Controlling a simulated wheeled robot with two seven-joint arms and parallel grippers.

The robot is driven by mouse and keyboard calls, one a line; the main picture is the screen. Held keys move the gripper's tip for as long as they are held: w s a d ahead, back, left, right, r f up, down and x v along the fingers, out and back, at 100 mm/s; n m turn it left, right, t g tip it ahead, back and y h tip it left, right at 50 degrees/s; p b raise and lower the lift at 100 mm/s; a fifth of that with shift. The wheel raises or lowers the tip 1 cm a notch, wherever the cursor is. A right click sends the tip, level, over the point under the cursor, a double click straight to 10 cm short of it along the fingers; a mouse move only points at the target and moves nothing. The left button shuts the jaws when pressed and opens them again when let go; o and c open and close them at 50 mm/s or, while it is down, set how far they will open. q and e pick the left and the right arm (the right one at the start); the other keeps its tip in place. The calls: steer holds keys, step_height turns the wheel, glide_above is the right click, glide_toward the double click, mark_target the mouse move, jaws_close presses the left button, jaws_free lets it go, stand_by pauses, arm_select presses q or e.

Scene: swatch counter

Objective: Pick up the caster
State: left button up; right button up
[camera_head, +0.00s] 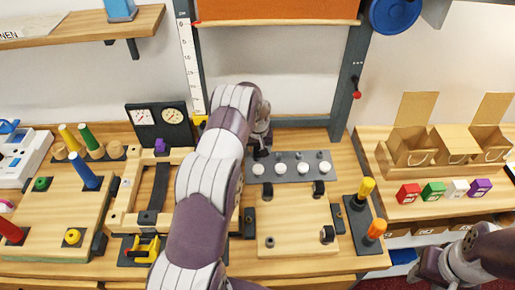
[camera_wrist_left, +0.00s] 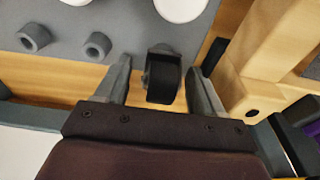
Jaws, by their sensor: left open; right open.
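A black caster (camera_wrist_left: 162,78) with a dark wheel lies between the two fingers of my left gripper in the left wrist view, at the edge of a grey plate. My left gripper (camera_wrist_left: 163,88) is open, with a finger on each side of the caster and visible gaps between. In the head view my left gripper (camera_head: 261,147) reaches down at the back left corner of the grey plate (camera_head: 289,171); the arm hides part of the area. Other black casters (camera_head: 319,189) (camera_head: 327,234) sit on the wooden board. My right gripper (camera_head: 432,272) is open at the lower right, away from the board.
A wooden frame (camera_wrist_left: 245,80) is close beside my left gripper's right finger. Small coloured boxes (camera_head: 433,191) and open cartons stand on the right counter.

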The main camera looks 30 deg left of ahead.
arm_select(q)
steer(key=shift+r, duration=0.1)
steer(key=c, duration=1)
steer(key=shift+c, duration=0.2)
steer(key=shift+r, duration=0.2)
step_height(320, 180, up, 4)
steer(key=shift+f+b, duration=0.2)
steer(key=shift+b, duration=0.85)
steer(key=w+d+r+p, duration=0.7)
steer(key=w+d, duration=0.1)
steer(key=shift+d, duration=0.25)
